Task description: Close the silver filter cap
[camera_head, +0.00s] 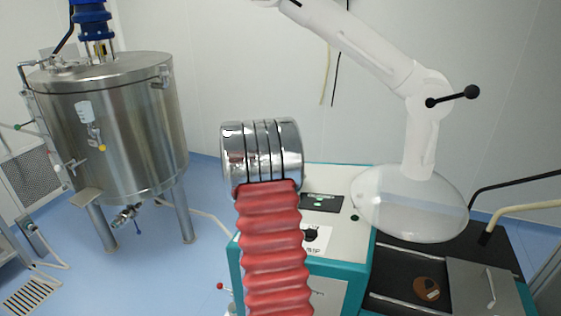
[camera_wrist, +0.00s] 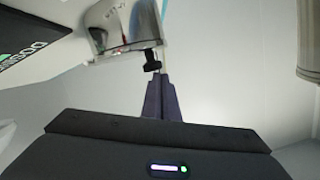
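In the wrist view, a shiny silver part (camera_wrist: 110,28), which looks like the filter cap, is at the upper middle, cut off by the top edge. A small black knob or catch (camera_wrist: 152,62) hangs at its lower right. I cannot tell whether the cap is open or closed. My gripper (camera_wrist: 160,80) has its two dark purple fingers close together, with the tips just below the black knob. Contact with the knob cannot be made out. I cannot make out my gripper or the cap in the head view.
In the head view, a steel tank (camera_head: 125,125) stands on the left. A white-and-teal cabinet (camera_head: 340,240) stands right of centre. A white extraction arm with a clear hood (camera_head: 410,205) hangs over the dark worktop (camera_head: 395,285). Blue floor shows between the tank and the cabinet.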

